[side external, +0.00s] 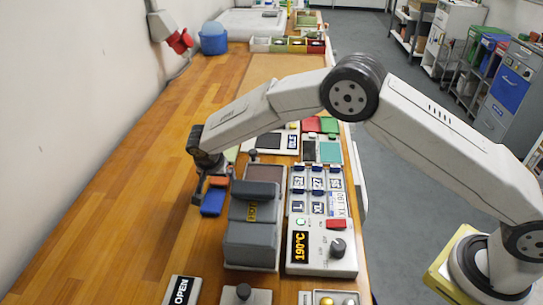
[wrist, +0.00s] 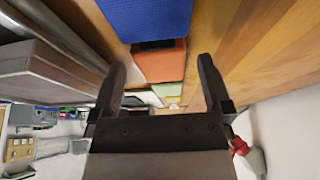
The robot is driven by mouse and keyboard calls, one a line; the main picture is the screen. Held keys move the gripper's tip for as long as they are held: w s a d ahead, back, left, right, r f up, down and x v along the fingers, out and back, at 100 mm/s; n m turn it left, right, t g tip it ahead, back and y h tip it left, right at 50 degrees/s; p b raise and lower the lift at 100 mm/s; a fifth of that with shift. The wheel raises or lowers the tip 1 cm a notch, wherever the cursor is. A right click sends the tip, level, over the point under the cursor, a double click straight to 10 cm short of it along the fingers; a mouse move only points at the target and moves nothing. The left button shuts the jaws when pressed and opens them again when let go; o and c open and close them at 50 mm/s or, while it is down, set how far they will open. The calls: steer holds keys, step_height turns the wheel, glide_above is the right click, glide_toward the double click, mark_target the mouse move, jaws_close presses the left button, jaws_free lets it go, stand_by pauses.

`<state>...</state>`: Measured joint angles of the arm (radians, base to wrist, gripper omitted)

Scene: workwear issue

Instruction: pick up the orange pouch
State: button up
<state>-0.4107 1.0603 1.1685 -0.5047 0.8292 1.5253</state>
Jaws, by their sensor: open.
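The orange pouch (side external: 218,181) lies on the wooden bench, mostly hidden by my gripper in the side view. In the wrist view the orange pouch (wrist: 160,62) appears as a flat patch between my two fingers, with bench wood showing beside it. My gripper (side external: 208,189) is open and low over the bench at the pouch, the fingers apart with nothing held. It also shows in the wrist view (wrist: 162,70). I cannot tell whether the fingertips touch the pouch. A blue pouch (side external: 212,204) lies just in front of it, also seen in the wrist view (wrist: 147,18).
A pale green pouch (side external: 231,153) is behind the orange one, also in the wrist view (wrist: 166,90). A grey press (side external: 250,242) stands close to the right, beside a control box (side external: 320,262) with a 190°C display. The bench (side external: 130,190) left of my gripper is clear.

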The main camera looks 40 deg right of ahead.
mark_target(220, 181)
steer(key=shift+w+d+f, duration=0.15)
steer(key=shift+f, duration=0.4)
steer(key=c, duration=1.2)
steer(key=shift+o, duration=0.2)
steer(key=shift+r, duration=0.15)
step_height(220, 181, up, 10)
steer(key=shift+d, duration=0.1)
